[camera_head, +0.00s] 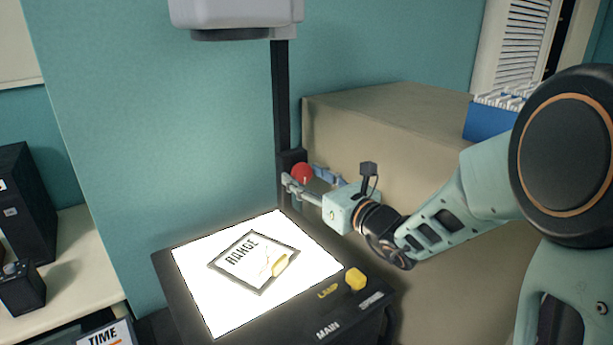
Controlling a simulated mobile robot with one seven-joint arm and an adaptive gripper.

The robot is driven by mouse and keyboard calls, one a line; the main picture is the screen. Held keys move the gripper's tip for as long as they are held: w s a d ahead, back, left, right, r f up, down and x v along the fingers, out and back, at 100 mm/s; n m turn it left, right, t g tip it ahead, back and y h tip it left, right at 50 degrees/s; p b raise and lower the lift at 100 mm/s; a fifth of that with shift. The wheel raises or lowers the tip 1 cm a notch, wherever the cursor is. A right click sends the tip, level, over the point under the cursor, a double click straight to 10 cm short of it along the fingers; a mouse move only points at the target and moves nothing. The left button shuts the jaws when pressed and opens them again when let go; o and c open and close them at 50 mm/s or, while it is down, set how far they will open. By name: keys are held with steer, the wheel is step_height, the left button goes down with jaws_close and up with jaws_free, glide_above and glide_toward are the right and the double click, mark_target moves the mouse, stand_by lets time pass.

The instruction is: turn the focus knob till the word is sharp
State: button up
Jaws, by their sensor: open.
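The red focus knob (302,172) sits on the side of the dark column (281,100) of an overhead projector. My gripper (290,182) is open, with its fingers close to the knob's lower left; I cannot tell whether they touch it. The lit glass stage (205,265) carries a framed transparency (240,276) with the word "RANGE". The projector head (235,12) is at the top edge, partly cut off. The projected word on a screen is not in view, so its sharpness cannot be seen.
The projector base has a yellow knob (355,278) and labels reading "LAMP" and "MAIN". A beige box-like block (390,115) stands behind my arm, with a blue file holder (485,122) on it. Dark boxes (28,215) stand on a table at left.

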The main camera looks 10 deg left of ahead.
steer(key=c, duration=1.1)
steer(key=shift+f+n+b, duration=0.2)
steer(key=shift+n+b, duration=0.2)
steer(key=shift+b, duration=0.7)
steer(key=shift+n+b, duration=0.6)
steer(key=shift+b, duration=0.55)
steer(key=n+b, duration=0.2)
steer(key=b, duration=0.3)
steer(key=shift+n, duration=0.3)
steer(key=shift+r+n+b, duration=0.15)
steer(key=shift+n+b, duration=0.35)
steer(key=shift+b, duration=0.35)
steer(key=shift+r, duration=0.1)
steer(key=o, duration=1.1)
